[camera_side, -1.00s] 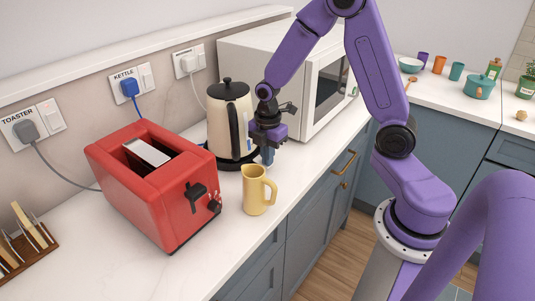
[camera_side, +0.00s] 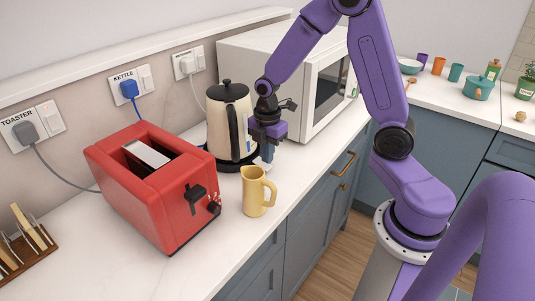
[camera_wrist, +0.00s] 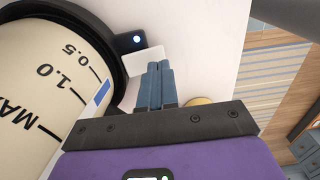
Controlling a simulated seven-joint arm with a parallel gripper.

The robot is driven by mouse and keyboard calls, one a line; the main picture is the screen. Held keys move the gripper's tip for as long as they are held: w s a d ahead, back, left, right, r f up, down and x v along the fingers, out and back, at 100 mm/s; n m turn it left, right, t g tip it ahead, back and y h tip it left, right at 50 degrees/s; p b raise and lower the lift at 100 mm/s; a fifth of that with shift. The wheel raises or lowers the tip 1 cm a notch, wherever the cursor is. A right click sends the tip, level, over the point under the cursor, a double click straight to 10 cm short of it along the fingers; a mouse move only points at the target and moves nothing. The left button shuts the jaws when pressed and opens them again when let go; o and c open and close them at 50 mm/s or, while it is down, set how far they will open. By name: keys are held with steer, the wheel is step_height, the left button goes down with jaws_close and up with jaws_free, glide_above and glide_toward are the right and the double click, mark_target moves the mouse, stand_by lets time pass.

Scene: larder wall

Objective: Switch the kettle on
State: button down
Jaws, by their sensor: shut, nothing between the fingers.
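The cream kettle (camera_side: 229,120) with black lid and handle stands on its black base on the counter, between toaster and microwave. In the wrist view its body (camera_wrist: 45,75) shows level marks. A white tab (camera_wrist: 150,60) sticks out at its base, beside a dark block (camera_wrist: 131,41) with a small bluish-white light glowing. My gripper (camera_side: 267,154) points down at the kettle's right front. Its blue fingers (camera_wrist: 155,85) are shut and empty, with tips close to the white tab; contact cannot be told. The blue plug (camera_side: 130,88) sits in the socket labelled KETTLE.
A yellow jug (camera_side: 255,192) stands just in front of my gripper. The red toaster (camera_side: 150,185) is to the left, and the microwave (camera_side: 290,75) is behind. A toast rack (camera_side: 25,245) stands far left. The counter's front edge is close to the right of the jug.

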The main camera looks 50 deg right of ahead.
steer(key=s+r, duration=0.3)
steer(key=r, duration=1)
steer(key=shift+s+r, duration=0.2)
steer(key=shift+r, duration=0.15)
steer(key=s+a+f+m, duration=0.2)
steer(key=s+a, duration=0.2)
steer(key=s, duration=0.6)
steer(key=s+a+f+m, duration=0.2)
steer(key=s+a+m, duration=0.1)
steer(key=s, duration=0.7)
steer(key=shift+s+a, duration=0.2)
steer(key=shift+a, duration=0.55)
